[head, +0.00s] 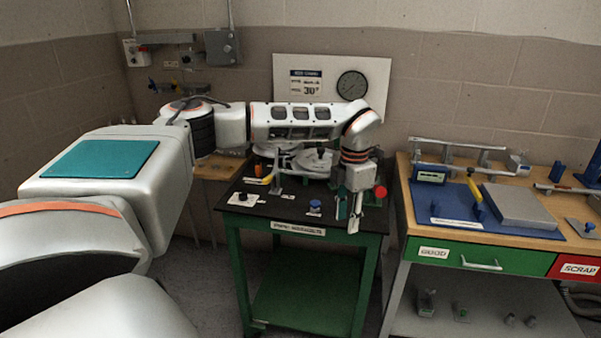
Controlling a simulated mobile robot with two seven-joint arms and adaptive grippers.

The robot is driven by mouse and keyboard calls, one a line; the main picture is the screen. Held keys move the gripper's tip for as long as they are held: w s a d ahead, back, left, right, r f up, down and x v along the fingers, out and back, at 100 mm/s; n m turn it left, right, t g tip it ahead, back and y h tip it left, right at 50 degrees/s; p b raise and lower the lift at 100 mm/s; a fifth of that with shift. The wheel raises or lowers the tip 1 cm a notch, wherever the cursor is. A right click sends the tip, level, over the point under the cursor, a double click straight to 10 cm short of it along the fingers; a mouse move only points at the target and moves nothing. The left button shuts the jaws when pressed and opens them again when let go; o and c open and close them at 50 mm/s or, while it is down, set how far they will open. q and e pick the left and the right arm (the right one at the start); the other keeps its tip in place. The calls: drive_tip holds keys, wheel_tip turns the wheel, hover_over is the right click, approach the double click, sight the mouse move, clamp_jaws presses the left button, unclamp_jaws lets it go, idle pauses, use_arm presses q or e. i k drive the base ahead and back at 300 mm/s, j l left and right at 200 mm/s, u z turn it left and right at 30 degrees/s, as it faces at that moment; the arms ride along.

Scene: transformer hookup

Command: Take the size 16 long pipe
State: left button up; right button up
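My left gripper (350,219) points down over the right side of the black bench top (285,212) marked for pipe bending. Its fingers are small here, and I cannot tell whether they are open or shut, or whether they hold anything. I cannot pick out a size 16 long pipe with certainty; no size mark on a pipe is readable. My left arm hides part of the bender (305,160) at the back of the bench. My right gripper is not in view.
A red knob (380,192) is close beside my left gripper. A blue knob (315,206) and a black knob (243,197) stand on the bench top. To the right, a wooden table has a blue mat (455,204), a grey plate (518,206) and a metal rail fixture (455,153).

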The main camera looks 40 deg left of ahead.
sight(287, 172)
drive_tip(key=i+j, duration=1.15)
drive_tip(key=i, duration=0.1)
